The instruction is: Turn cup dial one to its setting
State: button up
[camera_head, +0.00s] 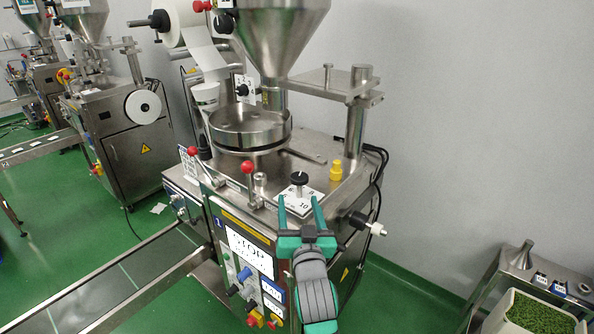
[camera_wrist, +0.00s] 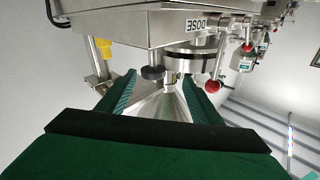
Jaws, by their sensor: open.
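The cup dial (camera_head: 299,178) is a black round knob on a white plate with printed numbers (camera_head: 303,202), on top of the nearest steel machine. The black knob shows in the wrist view (camera_wrist: 153,72) between and beyond the fingertips, near an inverted DOSE label (camera_wrist: 206,24). My gripper (camera_head: 298,203) is open and empty, its two teal fingers pointing at the dial from the near side. The fingertips appear just short of the knob; I see no contact. The knob's exact setting is too small to read.
A yellow fitting (camera_head: 336,170) stands right of the dial, and a red-ball lever (camera_head: 247,167) stands left. A steel hopper (camera_head: 272,35) and round pan (camera_head: 250,128) rise behind. A black-and-white handle (camera_head: 368,222) juts out to the right of my gripper.

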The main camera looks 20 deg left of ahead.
aim_at(298, 172)
jog(key=shift+w+r+n+g, duration=0.5)
jog(key=shift+w+r+n, duration=0.6)
jog(key=shift+w, duration=0.4)
jog(key=x, duration=1)
jog(key=shift+w+r, duration=0.1)
jog(key=shift+w, duration=0.25)
jog(key=shift+c, duration=0.4)
jog(key=c, duration=0.9)
